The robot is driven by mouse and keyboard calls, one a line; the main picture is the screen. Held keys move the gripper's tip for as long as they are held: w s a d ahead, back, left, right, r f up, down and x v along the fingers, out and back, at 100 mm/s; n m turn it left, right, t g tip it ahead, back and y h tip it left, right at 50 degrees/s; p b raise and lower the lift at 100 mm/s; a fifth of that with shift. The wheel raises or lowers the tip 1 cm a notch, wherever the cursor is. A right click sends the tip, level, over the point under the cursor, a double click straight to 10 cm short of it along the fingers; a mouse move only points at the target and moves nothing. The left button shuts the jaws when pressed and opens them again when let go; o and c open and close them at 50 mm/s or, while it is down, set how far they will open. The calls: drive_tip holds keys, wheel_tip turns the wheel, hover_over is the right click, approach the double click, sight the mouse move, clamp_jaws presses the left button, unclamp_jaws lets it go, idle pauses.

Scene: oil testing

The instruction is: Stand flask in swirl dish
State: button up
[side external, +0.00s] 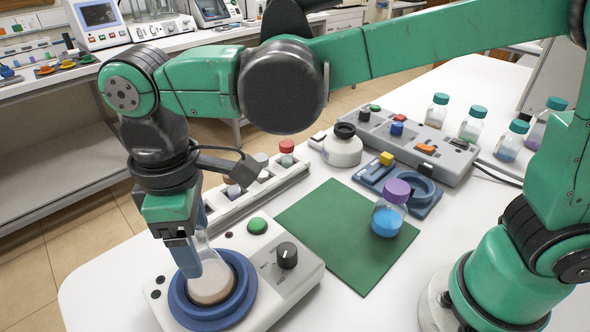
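A clear conical flask (212,283) with beige liquid stands roughly upright in the blue swirl dish (244,298). The dish sits on a white device at the front left. My gripper (194,256) points down at the flask's upper part. One blue-grey finger overlaps the flask's left side. The other finger is mostly hidden, so I cannot tell whether the fingers grip the glass or stand apart from it. The flask's base is partly hidden by the dish rim.
The white device carries a green button (257,226) and a dark knob (287,254). A purple-capped bottle of blue liquid (387,220) stands on a green mat (331,246). A rack with vials (285,178), a white bottle (342,152) and a grey control box (425,143) stand behind.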

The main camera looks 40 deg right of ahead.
wheel_tip(320, 180, up, 12)
drive_tip(key=d+f+m+t, duration=0.3)
drive_tip(key=d+f+m, duration=0.2)
drive_tip(key=d, duration=0.6)
drive_tip(key=d+f+m+t, duration=0.4)
drive_tip(key=d+f, duration=0.3)
drive_tip(key=d, duration=0.5)
drive_tip(key=shift+s+m, duration=0.45)
drive_tip(key=shift+m, duration=0.45)
drive_tip(key=shift+f, duration=0.1)
